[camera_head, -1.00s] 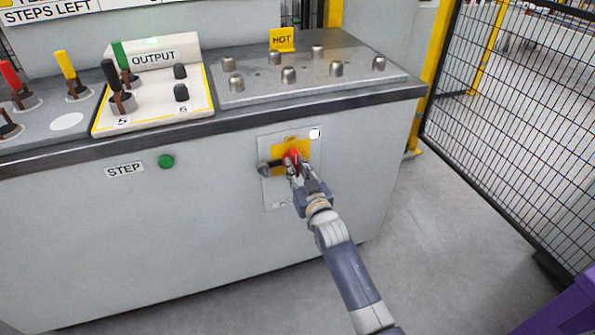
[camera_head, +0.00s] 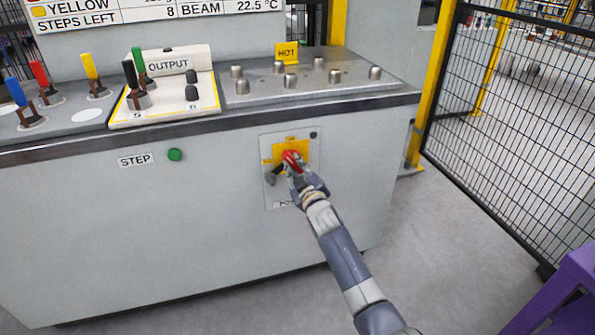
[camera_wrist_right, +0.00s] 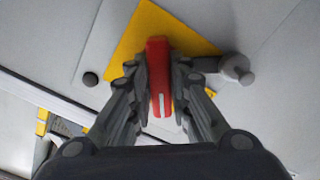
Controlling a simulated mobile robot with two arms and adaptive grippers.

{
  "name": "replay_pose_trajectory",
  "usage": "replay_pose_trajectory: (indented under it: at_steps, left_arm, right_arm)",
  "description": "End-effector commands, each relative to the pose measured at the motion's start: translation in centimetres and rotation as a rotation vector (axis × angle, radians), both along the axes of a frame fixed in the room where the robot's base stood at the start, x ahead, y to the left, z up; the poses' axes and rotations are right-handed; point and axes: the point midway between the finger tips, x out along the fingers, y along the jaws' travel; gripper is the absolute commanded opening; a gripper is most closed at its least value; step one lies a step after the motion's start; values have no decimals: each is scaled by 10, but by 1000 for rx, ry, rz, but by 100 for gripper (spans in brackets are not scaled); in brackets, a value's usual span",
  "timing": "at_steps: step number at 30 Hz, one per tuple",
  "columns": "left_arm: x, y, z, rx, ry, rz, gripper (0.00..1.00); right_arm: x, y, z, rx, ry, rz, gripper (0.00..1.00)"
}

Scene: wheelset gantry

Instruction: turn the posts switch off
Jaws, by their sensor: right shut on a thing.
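The posts switch has a red handle (camera_head: 291,157) on a yellow plate (camera_head: 303,146), set in a pale panel on the cabinet front. My right gripper (camera_head: 294,165) is shut on the red handle. In the right wrist view the fingers (camera_wrist_right: 160,85) press both sides of the red handle (camera_wrist_right: 158,60), which carries a white line. A dark bar with a grey knob (camera_wrist_right: 236,69) sticks out beside the handle. The round lamp (camera_head: 313,135) at the panel's upper right is dark. The lettering below is partly hidden by my gripper. My left gripper is out of view.
Several metal posts (camera_head: 334,76) stand on the cabinet top by a yellow HOT sign (camera_head: 287,52). A green STEP button (camera_head: 175,155) is left of the panel. Coloured levers (camera_head: 90,67) stand at the left. A mesh fence (camera_head: 520,130) borders the right; open floor lies before it.

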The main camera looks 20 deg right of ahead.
Motion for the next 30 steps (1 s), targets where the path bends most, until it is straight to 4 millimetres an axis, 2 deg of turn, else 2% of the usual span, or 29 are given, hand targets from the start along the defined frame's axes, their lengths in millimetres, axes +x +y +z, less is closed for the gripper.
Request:
replay_pose_trajectory:
  at_steps: [13,21,30]
  left_arm:
    - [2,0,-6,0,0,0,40]
    - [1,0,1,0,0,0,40]
    - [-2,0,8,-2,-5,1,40]
  right_arm:
    - [0,0,0,-429,-15,1,0]
    - [0,-1,0,-670,-23,0,0]
    - [0,0,0,-860,-30,1,0]
